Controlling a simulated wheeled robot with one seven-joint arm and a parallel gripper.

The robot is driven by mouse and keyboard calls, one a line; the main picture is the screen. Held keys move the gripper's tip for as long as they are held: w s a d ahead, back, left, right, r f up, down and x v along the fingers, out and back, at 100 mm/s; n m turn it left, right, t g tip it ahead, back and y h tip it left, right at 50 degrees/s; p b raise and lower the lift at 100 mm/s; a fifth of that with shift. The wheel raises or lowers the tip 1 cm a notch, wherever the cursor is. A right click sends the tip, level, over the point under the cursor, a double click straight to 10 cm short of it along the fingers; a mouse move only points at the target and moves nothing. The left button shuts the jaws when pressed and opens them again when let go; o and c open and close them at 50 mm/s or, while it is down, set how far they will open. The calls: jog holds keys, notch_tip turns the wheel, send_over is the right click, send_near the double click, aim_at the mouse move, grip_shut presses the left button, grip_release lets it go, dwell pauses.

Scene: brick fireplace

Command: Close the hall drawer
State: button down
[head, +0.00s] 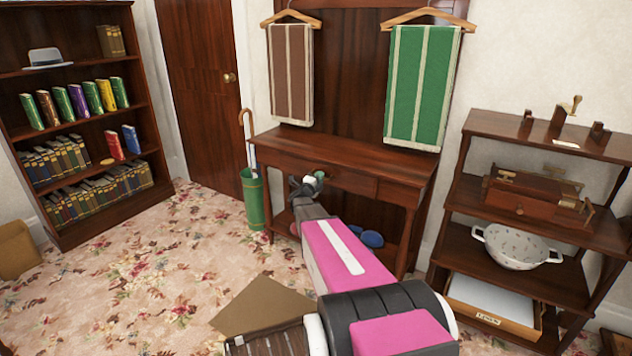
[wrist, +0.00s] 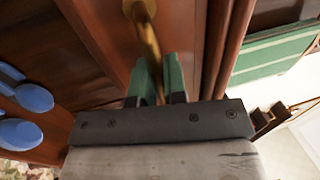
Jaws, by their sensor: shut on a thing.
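The dark wooden hall table (head: 400,163) stands against the wall, with its drawer front (head: 352,180) below the top. How far the drawer stands out is hard to tell. My gripper (head: 309,184) is at the drawer front in the head view, where my arm hides part of the table. In the wrist view, the green fingers of my gripper (wrist: 159,92) are shut on a brass handle (wrist: 150,42) fixed to the reddish-brown wood.
Blue slippers (head: 371,239) lie on the table's lower shelf. A green umbrella stand (head: 254,203) is close on the left, a shelf unit (head: 480,192) on the right. A brown cardboard piece (head: 258,303) lies near my arm. Flowered carpet is free at left.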

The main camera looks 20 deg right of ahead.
jog(key=c, duration=1.2)
grip_release()
jog(key=shift+w+d, duration=0.2)
jog(key=v, duration=1.1)
